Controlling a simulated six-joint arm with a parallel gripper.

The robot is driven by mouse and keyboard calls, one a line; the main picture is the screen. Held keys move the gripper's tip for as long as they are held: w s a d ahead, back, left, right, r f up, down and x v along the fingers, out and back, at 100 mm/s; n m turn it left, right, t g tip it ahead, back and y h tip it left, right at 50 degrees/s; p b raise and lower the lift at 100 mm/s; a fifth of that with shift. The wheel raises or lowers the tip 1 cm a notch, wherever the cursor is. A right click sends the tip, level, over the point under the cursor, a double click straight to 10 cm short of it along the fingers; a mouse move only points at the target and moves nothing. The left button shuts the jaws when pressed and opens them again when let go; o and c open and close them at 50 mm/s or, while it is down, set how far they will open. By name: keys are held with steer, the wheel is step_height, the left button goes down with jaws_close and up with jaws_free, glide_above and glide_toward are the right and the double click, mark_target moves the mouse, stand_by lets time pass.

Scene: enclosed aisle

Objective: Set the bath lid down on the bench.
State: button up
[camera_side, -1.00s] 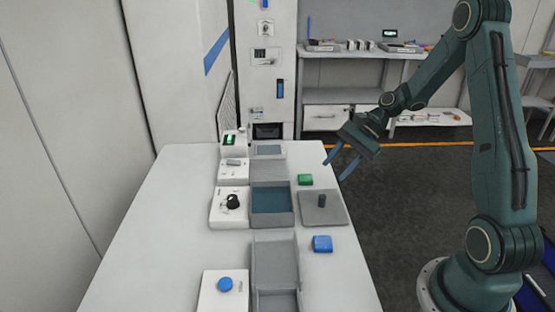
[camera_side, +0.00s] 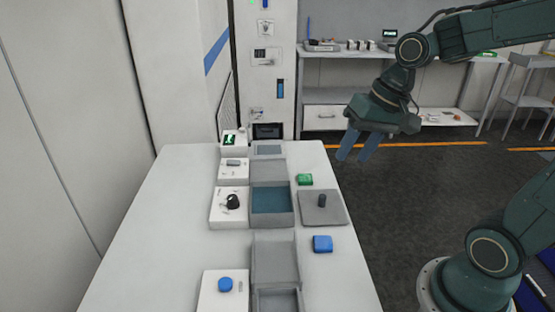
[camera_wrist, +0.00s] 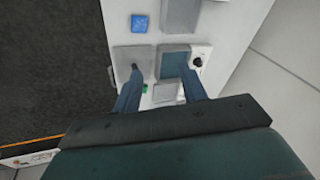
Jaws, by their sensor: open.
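The bath lid (camera_side: 333,211), a flat grey square plate with a dark upright knob, lies flat on the white bench (camera_side: 160,225), at its right edge. It sits beside the open bath (camera_side: 271,200), a grey box with a dark teal inside. In the wrist view the lid (camera_wrist: 126,58) lies beyond the fingers, its knob close to the left fingertip in the picture. My gripper (camera_side: 357,158) is open and empty, in the air off the bench's right side, above and behind the lid. Its fingers (camera_wrist: 160,88) also show in the wrist view.
White units with a black knob (camera_side: 232,202) and a blue button (camera_side: 225,284) stand left of the grey boxes. The bench's left part is clear.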

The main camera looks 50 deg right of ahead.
steer(key=s+a+r+n+t+h, duration=0.1)
steer(key=s+n, duration=0.4)
steer(key=s, duration=0.5)
steer(key=shift+a+r+t+h, duration=0.3)
steer(key=shift+r+t+h, duration=0.15)
steer(key=shift+r, duration=0.65)
